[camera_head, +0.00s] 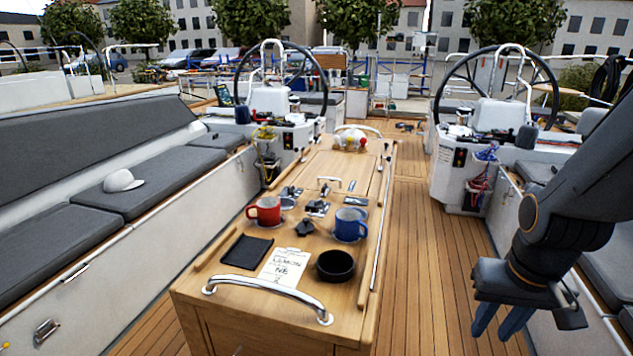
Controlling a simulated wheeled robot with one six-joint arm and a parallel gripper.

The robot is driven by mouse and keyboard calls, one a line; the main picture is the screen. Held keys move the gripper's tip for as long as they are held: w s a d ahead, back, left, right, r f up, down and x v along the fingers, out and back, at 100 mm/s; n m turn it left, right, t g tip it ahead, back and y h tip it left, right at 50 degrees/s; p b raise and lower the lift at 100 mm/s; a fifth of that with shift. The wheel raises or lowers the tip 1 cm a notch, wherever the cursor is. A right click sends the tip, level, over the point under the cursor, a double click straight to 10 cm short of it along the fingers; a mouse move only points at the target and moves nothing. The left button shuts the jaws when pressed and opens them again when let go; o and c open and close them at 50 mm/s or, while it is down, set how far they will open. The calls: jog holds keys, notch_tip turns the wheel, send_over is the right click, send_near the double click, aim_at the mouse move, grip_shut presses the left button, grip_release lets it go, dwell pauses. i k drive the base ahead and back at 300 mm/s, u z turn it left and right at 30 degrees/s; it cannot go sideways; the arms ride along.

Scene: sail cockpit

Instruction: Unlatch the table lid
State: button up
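The wooden cockpit table (218,285) stands in the middle, its lid down and closed. Small dark and metal fittings lie along its top, including one piece (317,208) between the mugs and another (291,192) behind the red mug; I cannot tell which is the lid latch. A small pale handle (329,180) stands farther back on the top. My gripper (495,328) hangs at the lower right, pointing down, right of the table and apart from it. Its two blue fingers show a gap between their tips, with nothing seen between them.
A red mug (265,210), blue mug (350,225), black bowl (336,265), dark pouch (247,252) and paper note (284,267) sit on the table. A metal rail (267,287) crosses its near end. Plank floor (430,260) is clear between table and right bench.

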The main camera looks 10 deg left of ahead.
aim_at(326, 189)
jog(key=u, duration=2.7)
jog(key=i, duration=0.4)
jog(key=z, duration=2.4)
